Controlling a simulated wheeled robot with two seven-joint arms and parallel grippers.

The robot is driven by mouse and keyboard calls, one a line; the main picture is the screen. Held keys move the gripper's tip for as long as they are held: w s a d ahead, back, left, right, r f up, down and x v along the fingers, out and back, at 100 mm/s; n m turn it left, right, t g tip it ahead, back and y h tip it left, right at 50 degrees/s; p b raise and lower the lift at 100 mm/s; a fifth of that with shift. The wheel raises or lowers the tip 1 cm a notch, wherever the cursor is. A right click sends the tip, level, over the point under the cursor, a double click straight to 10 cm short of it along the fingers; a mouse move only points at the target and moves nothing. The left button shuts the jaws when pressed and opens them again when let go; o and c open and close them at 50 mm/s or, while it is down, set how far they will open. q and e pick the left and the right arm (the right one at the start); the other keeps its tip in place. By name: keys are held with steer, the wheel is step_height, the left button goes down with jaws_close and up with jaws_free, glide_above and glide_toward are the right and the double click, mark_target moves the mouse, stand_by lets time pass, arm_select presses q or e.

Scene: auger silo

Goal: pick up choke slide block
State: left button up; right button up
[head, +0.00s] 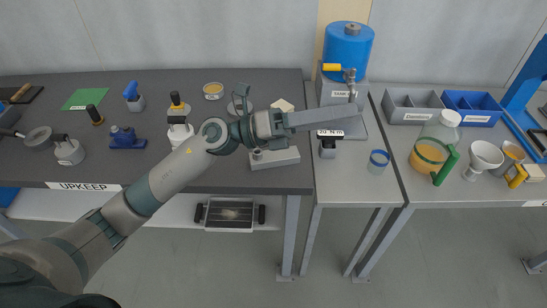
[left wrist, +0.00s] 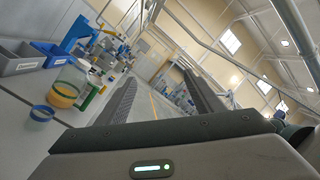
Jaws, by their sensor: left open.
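A light grey block with a small round knob (head: 275,158) lies near the front edge of the dark table, just below my left wrist; it may be the choke slide block, but I read no label on it. My left gripper (head: 350,117) reaches right, past this block, over the pale bench in front of the blue tank. Its two dark fingers stand apart with nothing between them in the left wrist view (left wrist: 160,85). My right gripper is not in view.
A blue-topped tank (head: 347,45) stands behind the gripper. A small dark-topped device (head: 328,143) and a blue-rimmed cup (head: 378,161) stand on the pale bench. A jug (head: 428,155), a grey bin (head: 410,108) and a blue bin (head: 471,107) are right. The bench front is mostly clear.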

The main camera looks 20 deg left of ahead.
arm_select(q)
steer(key=w+a+f+m+g+y, duration=0.3)
steer(key=a+f+m+g+y, duration=0.1)
steer(key=a+f+m+y, duration=0.35)
steer(key=w+a+f+y, duration=0.1)
steer(key=w+a+y, duration=0.1)
steer(key=a+y, duration=0.2)
steer(key=w+a+f+y, duration=0.2)
steer(key=a+y, duration=0.2)
steer(key=a, duration=0.6)
steer(key=shift+w+a+f+y, duration=0.2)
steer(key=shift+w+a+y, duration=0.1)
steer(key=shift+y, duration=0.05)
steer(key=p, duration=0.5)
glide_above(265, 157)
steer(key=f, duration=1)
steer(key=shift+s+f, duration=0.15)
steer(key=shift+s, duration=0.05)
steer(key=shift+w+f, duration=0.1)
steer(key=shift+f, duration=0.4)
